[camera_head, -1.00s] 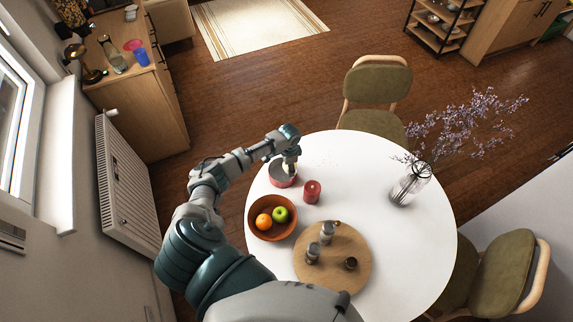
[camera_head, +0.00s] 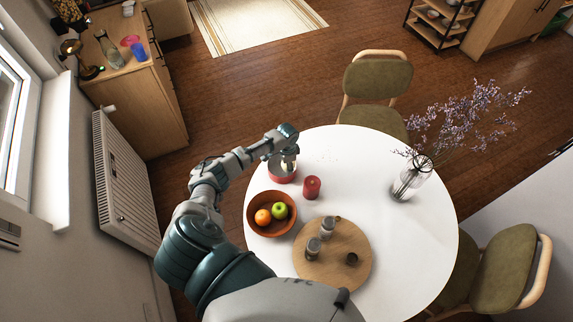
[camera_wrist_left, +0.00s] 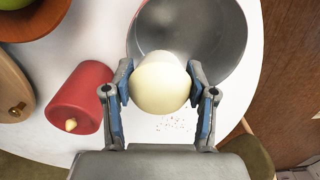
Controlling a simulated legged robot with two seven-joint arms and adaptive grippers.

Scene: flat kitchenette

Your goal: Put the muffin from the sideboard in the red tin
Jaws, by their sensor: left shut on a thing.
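The muffin (camera_wrist_left: 160,84) is a pale, cream-coloured rounded thing in the left wrist view. My left gripper (camera_wrist_left: 161,92) is shut on it, with a finger on each side. The red tin (camera_head: 281,178) stands on the white round table at its far left edge. In the left wrist view the tin's grey inside (camera_wrist_left: 205,30) shows empty where visible. The muffin overlaps the tin's near rim in that view and hides part of it. In the head view my left gripper (camera_head: 288,155) is right above the tin. My right gripper is not in view.
A red candle (camera_head: 312,188) stands close beside the tin. A bowl (camera_head: 291,226) with an orange and a green apple, a round wooden board (camera_head: 340,273) with shakers, and a flower vase (camera_head: 408,183) share the table. The sideboard (camera_head: 143,100) is at upper left.

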